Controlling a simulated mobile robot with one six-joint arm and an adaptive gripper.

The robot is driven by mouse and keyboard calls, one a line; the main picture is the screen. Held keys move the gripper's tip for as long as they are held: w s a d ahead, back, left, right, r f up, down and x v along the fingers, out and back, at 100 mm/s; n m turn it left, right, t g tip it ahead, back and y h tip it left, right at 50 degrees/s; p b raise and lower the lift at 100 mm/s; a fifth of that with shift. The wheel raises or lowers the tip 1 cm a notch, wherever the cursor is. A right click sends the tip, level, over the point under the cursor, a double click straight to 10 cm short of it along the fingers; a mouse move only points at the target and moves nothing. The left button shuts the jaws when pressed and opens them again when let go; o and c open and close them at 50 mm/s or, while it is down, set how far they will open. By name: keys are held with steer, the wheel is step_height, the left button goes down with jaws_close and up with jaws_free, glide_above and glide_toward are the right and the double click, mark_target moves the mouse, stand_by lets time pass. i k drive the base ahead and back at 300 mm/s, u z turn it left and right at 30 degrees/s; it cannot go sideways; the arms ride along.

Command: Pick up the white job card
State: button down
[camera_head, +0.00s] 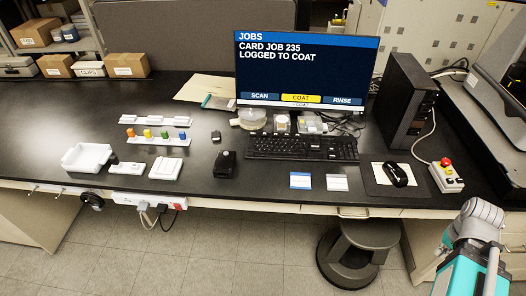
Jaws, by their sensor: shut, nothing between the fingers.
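The white job card (337,182) lies flat near the front edge of the black bench, below the keyboard. It is mostly white with a faint strip across it. A second card (300,180) with blue bands lies just to its left, with a small gap between them. My arm shows at the lower right, off the bench's front edge and well to the right of the cards. My gripper's fingers do not show in this view.
A monitor (305,60) reads "CARD JOB 235 LOGGED TO COAT". The keyboard (302,147) is behind the cards. A mouse (396,174) on a dark pad and a button box (446,175) are to the right. A black device (225,164) is left. A stool (358,250) stands below.

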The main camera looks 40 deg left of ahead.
mark_target(164, 165)
steer(key=u, duration=2.4)
